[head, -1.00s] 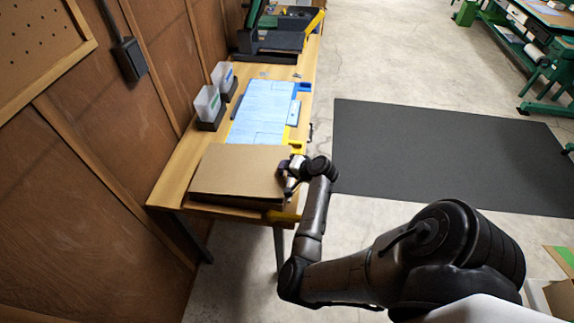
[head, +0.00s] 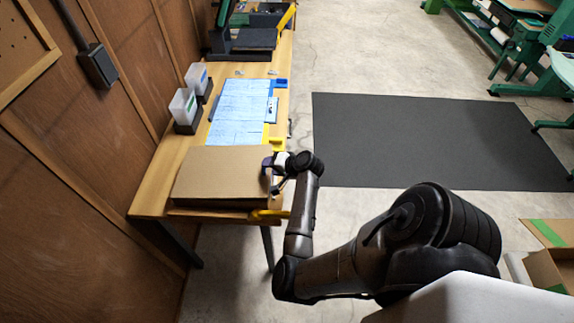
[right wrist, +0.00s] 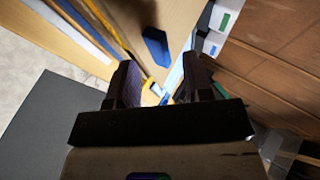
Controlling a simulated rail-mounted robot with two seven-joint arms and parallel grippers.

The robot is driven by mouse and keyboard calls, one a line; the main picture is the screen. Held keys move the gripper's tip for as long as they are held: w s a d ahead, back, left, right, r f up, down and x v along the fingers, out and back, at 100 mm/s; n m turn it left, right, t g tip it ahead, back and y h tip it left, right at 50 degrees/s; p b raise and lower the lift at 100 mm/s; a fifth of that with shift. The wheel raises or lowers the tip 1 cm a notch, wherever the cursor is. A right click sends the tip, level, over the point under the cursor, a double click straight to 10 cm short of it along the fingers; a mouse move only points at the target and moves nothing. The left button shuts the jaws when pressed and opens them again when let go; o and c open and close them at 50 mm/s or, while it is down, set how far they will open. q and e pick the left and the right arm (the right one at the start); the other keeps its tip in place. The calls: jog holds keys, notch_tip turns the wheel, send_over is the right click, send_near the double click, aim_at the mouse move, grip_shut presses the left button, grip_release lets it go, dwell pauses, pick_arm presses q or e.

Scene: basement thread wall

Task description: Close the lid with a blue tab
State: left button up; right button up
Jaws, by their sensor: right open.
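A flat brown cardboard lid (head: 222,173) lies over a box on the near end of the wooden bench, with a dark gap under its front edge. In the right wrist view a blue tab (right wrist: 156,46) stands out against a tan panel, beyond and between my fingertips. The tab cannot be made out in the head view. My right gripper (head: 269,165) is at the right edge of the lid; whether it touches is unclear. In the wrist view its two dark fingers (right wrist: 160,85) are apart with nothing between them. My left gripper is not in view.
Blue-printed sheets (head: 238,120) lie behind the box, with a yellow piece (head: 276,143) at their right. Two clear bins (head: 183,106) stand along the wooden wall. A dark machine (head: 250,40) is at the far end. Open floor and a dark mat (head: 420,140) lie to the right.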

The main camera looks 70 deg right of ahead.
jog(key=p+v, duration=0.1)
jog(key=v, duration=1.1)
jog(key=shift+s, duration=0.15)
dwell(0.3)
